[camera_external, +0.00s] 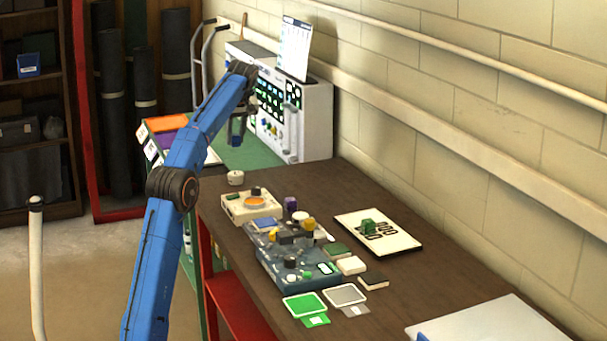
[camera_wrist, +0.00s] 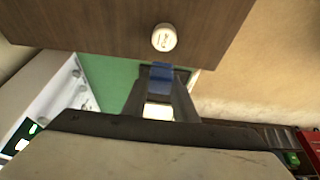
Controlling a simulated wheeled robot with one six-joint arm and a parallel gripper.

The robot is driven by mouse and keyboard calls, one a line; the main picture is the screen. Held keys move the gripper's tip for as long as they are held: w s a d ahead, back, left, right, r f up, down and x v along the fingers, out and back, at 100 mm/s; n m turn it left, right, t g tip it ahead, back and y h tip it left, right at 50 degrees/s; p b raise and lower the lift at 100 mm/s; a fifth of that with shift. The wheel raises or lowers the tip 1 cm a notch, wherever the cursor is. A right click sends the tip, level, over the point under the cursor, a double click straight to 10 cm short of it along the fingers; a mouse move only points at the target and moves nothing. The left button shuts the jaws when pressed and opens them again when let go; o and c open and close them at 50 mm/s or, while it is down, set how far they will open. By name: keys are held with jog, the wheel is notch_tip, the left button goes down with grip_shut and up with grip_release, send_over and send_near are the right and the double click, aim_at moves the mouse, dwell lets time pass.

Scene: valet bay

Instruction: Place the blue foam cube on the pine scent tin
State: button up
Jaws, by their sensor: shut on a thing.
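My gripper (camera_wrist: 158,85) is shut on the blue foam cube (camera_wrist: 160,74), which shows between the fingertips in the wrist view. In the external view my gripper (camera_external: 239,135) hangs in the air beyond the brown table's far end, and I cannot make out the cube there. A small white round tin (camera_wrist: 164,37), likely the pine scent tin, stands on the brown table near its edge. It also shows in the external view (camera_external: 235,178). Nothing lies on its top. The cube is apart from it, and the label is too small to read.
The brown table (camera_external: 300,180) carries a cream box (camera_external: 250,207), a grey-blue tray (camera_external: 272,262) with small parts, and a white board (camera_external: 395,238) with a green piece. A white control cabinet (camera_external: 312,120) stands close behind my gripper. There is bare wood around the tin.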

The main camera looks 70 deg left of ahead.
jog(key=shift+s+a+f, duration=0.15)
jog(key=shift+a+f, duration=0.05)
jog(key=shift+f, duration=4.75)
jog(key=o, duration=1)
jog(key=shift+f, duration=0.1)
jog(key=v, duration=1.2)
jog(key=shift+d, duration=0.15)
